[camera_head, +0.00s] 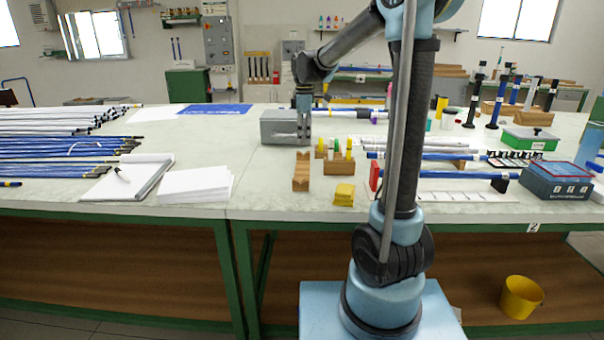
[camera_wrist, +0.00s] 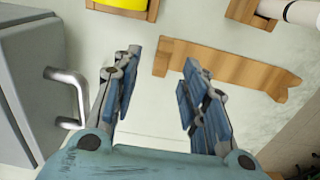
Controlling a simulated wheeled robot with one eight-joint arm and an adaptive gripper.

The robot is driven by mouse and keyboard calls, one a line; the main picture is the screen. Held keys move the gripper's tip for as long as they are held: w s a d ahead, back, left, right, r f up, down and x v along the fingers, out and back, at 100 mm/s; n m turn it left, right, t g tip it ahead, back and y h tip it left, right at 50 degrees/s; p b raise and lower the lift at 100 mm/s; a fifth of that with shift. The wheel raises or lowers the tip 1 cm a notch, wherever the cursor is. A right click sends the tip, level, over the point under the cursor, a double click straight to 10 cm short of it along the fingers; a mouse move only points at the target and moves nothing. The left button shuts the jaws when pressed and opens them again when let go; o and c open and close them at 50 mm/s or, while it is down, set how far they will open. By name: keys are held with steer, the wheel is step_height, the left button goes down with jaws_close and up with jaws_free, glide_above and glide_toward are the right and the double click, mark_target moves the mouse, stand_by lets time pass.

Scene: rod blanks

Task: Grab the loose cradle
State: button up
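The loose cradle is a light wooden piece (camera_head: 301,172) standing near the front of the bench, with a shallow notch in its top. In the wrist view a long wooden piece (camera_wrist: 232,66), apparently this cradle, lies beyond my fingers, its left end in line with the space between the fingertips. My gripper (camera_wrist: 162,62) is open, with nothing between its fingers. In the head view my gripper (camera_head: 304,138) points down beside the grey box, behind the cradle. I cannot tell its exact height above the bench.
A grey box (camera_head: 280,127) with a metal handle (camera_wrist: 70,95) stands close on my gripper's left. White paper (camera_head: 196,185) lies left; bench between is clear.

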mark_target(303, 155)
steer(key=shift+s+a+f, duration=0.1)
steer(key=shift+f, duration=1.6)
steer(key=shift+s+a+f, duration=0.1)
steer(key=shift+f, duration=1.55)
steer(key=shift+c, duration=0.6)
jaws_close()
